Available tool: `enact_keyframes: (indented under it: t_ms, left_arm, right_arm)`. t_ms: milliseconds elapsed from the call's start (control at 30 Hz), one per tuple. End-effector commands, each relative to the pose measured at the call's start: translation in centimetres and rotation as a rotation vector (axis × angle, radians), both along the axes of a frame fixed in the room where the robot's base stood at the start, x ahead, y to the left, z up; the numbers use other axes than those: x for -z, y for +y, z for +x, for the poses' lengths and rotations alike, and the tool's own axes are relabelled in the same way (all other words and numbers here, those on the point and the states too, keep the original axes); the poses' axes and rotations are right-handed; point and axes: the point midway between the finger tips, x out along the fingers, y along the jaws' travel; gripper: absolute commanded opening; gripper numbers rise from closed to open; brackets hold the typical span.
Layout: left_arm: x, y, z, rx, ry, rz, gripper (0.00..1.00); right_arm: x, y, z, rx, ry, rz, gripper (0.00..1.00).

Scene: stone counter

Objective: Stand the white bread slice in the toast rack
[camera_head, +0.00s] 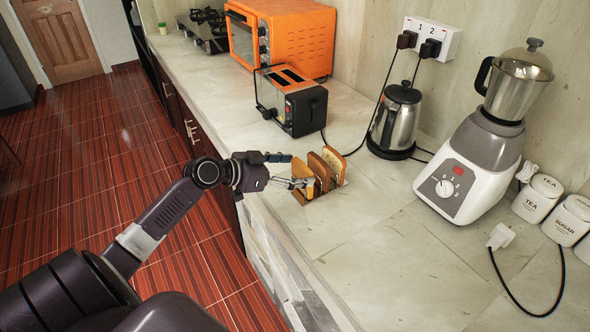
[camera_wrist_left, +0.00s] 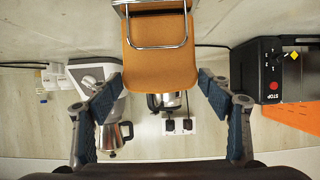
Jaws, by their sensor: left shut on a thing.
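The bread slice in my left gripper (camera_head: 291,171) is tan-yellow in the head view (camera_head: 302,172) and orange-brown in the left wrist view (camera_wrist_left: 160,72). The fingers are shut on its two side edges, as the left wrist view (camera_wrist_left: 160,88) shows. The toast rack's metal wire loop (camera_wrist_left: 160,47) lies across the slice's face in that view. In the head view the slice stands roughly upright at the left end of the rack. The rack's base is mostly hidden. My right gripper is out of view.
A black toaster (camera_head: 300,108) and an orange oven (camera_head: 290,40) stand behind the rack. A kettle (camera_head: 397,120), a blender (camera_head: 480,150) and white canisters (camera_head: 538,198) stand to the right. The counter (camera_head: 385,265) in front is clear; its edge runs close to the rack's left.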

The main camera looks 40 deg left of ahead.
Motion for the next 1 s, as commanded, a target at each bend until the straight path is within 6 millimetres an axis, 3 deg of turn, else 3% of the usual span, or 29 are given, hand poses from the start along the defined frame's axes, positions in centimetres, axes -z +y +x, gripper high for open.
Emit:
enact_keyframes:
  t_ms: [100, 133, 300, 667, 1000]
  left_arm:
    - [0.4, 0.0, 0.0, 0.000, 0.000, 0.000, 0.54]
    - [0.4, 0.0, 0.0, 0.000, 0.000, 0.000, 0.73]
    - [0.3, 0.0, 0.0, 0.000, 0.000, 0.000, 0.92]
    - [0.3, 0.1, -0.2, 0.000, 0.001, 0.000, 0.93]
    - [-1.5, 1.7, -4.2, 0.000, 0.004, 0.001, 0.93]
  right_arm:
    - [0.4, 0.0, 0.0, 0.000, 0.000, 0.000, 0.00]
    - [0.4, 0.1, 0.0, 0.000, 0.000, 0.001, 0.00]
    - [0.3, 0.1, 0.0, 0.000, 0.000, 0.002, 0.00]
    - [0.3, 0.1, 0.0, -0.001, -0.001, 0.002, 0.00]
    - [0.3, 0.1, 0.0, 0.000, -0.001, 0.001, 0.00]
